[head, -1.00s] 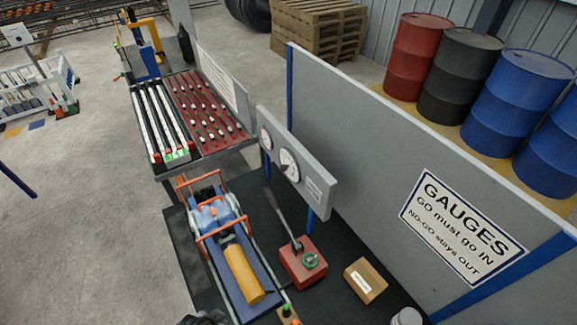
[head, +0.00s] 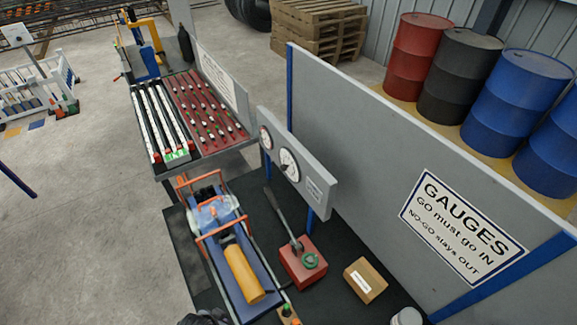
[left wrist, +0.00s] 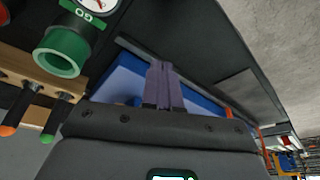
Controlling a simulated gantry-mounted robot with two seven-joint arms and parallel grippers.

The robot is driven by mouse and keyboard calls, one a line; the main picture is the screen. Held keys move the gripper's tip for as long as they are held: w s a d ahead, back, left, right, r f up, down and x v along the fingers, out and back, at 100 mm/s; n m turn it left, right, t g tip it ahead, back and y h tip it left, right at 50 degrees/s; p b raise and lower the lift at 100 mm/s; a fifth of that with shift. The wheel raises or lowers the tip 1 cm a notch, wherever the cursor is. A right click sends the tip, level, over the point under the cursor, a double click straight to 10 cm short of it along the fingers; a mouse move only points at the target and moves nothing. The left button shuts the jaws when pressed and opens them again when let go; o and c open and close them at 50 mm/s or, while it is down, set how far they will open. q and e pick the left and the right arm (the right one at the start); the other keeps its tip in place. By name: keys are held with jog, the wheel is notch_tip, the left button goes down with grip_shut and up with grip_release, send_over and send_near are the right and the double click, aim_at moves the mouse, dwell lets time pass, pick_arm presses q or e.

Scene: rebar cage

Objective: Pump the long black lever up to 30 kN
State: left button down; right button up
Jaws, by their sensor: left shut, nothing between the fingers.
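The long black lever (head: 278,216) rises from the red pump box (head: 304,262) and leans back and left toward the gauge panel. A dark shape at the bottom edge of the head view may be part of my left arm. No gripper is at the lever. My right gripper is not in view.
Left of the pump is a blue rig with an orange-yellow cylinder (head: 243,273) and orange frames. A cardboard box (head: 365,280) lies right of the pump. In the left wrist view, a green GO ring (left wrist: 62,52) and a wooden holder (left wrist: 52,86) with coloured handles are close by.

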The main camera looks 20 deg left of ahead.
pick_arm(q)
jog(key=shift+w+a+f, duration=0.1)
jog(key=shift+a+f, duration=0.05)
jog(key=shift+f, duration=0.2)
jog(key=shift+f, duration=0.1)
jog(key=shift+w+a+f, duration=0.2)
jog(key=shift+f, duration=0.3)
jog(key=shift+f, duration=0.2)
jog(key=shift+w+a+f, duration=0.2)
jog(key=shift+f, duration=0.25)
jog(key=shift+f, duration=0.1)
jog(key=shift+w+a+f+b, duration=0.15)
jog(key=shift+a+f+b, duration=0.15)
jog(key=shift+f, duration=0.25)
jog(key=shift+f, duration=0.15)
dwell(0.4)
